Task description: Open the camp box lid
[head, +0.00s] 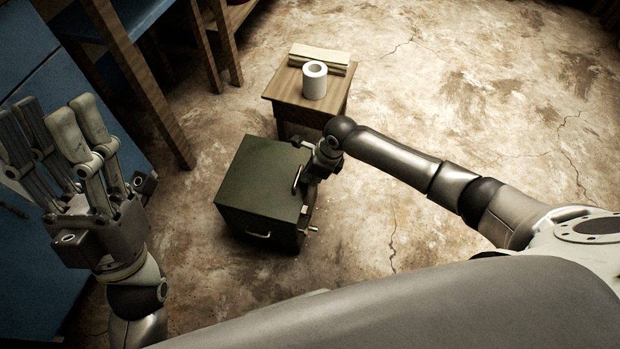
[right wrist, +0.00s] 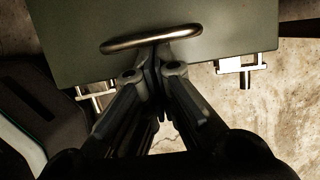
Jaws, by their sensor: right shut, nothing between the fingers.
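The camp box (head: 258,175) is a dark green box on the floor, and its lid looks closed. A metal bar handle (head: 297,180) sits on the lid near the right edge; it also spans the right wrist view (right wrist: 150,38). My right gripper (head: 308,174) is at that edge. In the right wrist view its fingertips (right wrist: 156,66) are together just below the handle, with nothing between them; whether they touch it I cannot tell. Metal latches, one on the right (right wrist: 241,67) and one on the left (right wrist: 94,92), show at the box edge. My left gripper (head: 62,140) is open and empty, far left of the box.
A small wooden stool (head: 284,88) behind the box carries a white paper roll (head: 314,82) and a pale block (head: 320,57). A wooden table frame (head: 150,90) and blue cabinet (head: 32,50) stand at left. Another handle (head: 258,235) is on the box front. The floor at right is open.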

